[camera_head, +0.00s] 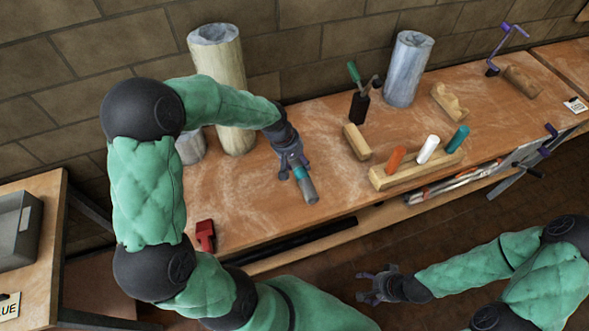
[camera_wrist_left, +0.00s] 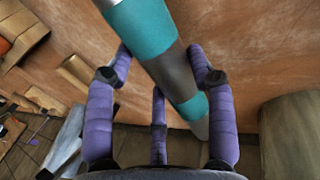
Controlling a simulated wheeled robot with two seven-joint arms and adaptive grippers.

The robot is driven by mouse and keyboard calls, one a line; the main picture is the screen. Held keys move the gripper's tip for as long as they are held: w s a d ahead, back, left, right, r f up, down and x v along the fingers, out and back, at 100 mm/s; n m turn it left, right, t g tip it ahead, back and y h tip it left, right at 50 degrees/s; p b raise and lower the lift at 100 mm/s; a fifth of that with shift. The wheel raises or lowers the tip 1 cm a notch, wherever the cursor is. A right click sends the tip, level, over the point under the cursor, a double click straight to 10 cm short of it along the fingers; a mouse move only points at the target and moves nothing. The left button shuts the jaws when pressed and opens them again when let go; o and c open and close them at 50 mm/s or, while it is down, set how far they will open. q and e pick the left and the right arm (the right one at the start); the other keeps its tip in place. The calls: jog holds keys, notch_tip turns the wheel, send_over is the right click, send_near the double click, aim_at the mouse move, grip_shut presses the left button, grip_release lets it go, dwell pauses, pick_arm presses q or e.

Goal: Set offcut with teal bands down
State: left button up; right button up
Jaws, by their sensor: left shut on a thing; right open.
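The offcut with teal bands (camera_head: 306,186) is a grey cylinder with teal rings, held by my left gripper (camera_head: 293,167) low over the wooden workbench. In the left wrist view the offcut (camera_wrist_left: 178,75) runs diagonally between the purple fingers of my left gripper (camera_wrist_left: 162,75), which is shut on it. Two teal bands and a grey stretch between them show. I cannot tell whether the offcut touches the bench top. My right gripper (camera_head: 378,287) is open and empty, in front of the bench, over the floor.
The workbench (camera_head: 270,225) has bare wood around the offcut. A red clamp (camera_head: 205,235) is at its front left. A wooden block (camera_head: 357,142) and a rack (camera_head: 415,170) with orange, white and teal handles stand to the right. Tall cylinders (camera_head: 218,60) (camera_head: 409,70) stand behind.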

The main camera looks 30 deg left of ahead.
aim_at(291, 163)
pick_arm(q)
jog(key=shift+s+a+f, duration=0.2)
jog(key=shift+a+f, duration=0.05)
jog(key=shift+f, duration=0.1)
jog(key=shift+s+a+f+b, duration=0.15)
jog(key=shift+f+b, duration=0.35)
jog(key=shift+f, duration=1.25)
jog(key=shift+f, duration=0.15)
jog(key=o, duration=1.3)
jog(key=shift+a+r, duration=0.1)
jog(key=shift+r, duration=0.4)
jog(key=p+v, duration=0.2)
jog(key=v, duration=0.9)
jog(key=shift+s+r+p, duration=0.15)
jog(key=shift+p, duration=0.25)
